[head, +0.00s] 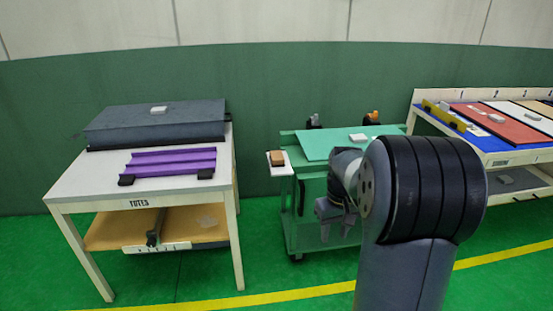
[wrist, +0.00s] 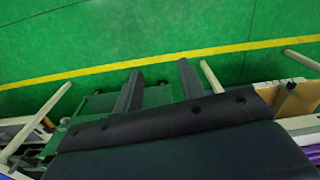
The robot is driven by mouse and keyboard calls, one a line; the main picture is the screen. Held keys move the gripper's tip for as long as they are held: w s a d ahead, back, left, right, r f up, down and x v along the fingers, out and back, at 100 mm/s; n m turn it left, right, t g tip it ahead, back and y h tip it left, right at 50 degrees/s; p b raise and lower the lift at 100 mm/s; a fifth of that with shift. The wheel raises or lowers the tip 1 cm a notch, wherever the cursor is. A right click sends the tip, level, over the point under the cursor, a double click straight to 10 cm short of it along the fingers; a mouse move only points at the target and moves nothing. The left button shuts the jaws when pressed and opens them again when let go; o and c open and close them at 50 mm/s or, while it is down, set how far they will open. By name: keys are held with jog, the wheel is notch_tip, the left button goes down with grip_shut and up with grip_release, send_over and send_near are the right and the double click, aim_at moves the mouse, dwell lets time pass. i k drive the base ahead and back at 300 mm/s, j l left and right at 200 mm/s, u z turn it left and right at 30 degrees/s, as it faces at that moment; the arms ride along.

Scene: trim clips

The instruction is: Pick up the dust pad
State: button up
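My gripper (head: 337,226) hangs in front of the green cart (head: 303,207) in the head view, pointing down. In the wrist view its two fingers (wrist: 160,78) stand apart with nothing between them. A brown-topped block (head: 277,158) sits on a small white side shelf (head: 284,171) at the cart's left; it may be the dust pad, but I cannot tell for sure. A small whitish pad (head: 358,137) lies on the cart's green top (head: 322,146). Another pale block (head: 158,110) lies on a dark grey slab. My gripper is apart from all of these.
A white table (head: 75,186) at left carries the dark grey slab (head: 120,123) and a purple ribbed part (head: 170,163). A right-hand bench (head: 520,155) holds coloured mats and small blocks. Green floor (head: 200,275) with a yellow line is free in front. My arm hides part of the cart.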

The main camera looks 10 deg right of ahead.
aim_at(276, 158)
jog(key=i+j, duration=0.1)
jog(key=i, duration=0.4)
jog(key=i+j+z, duration=0.15)
jog(key=i, duration=0.3)
jog(key=i+j, duration=0.15)
jog(key=i, duration=0.35)
jog(key=i+j+z, duration=0.1)
jog(key=i, duration=0.4)
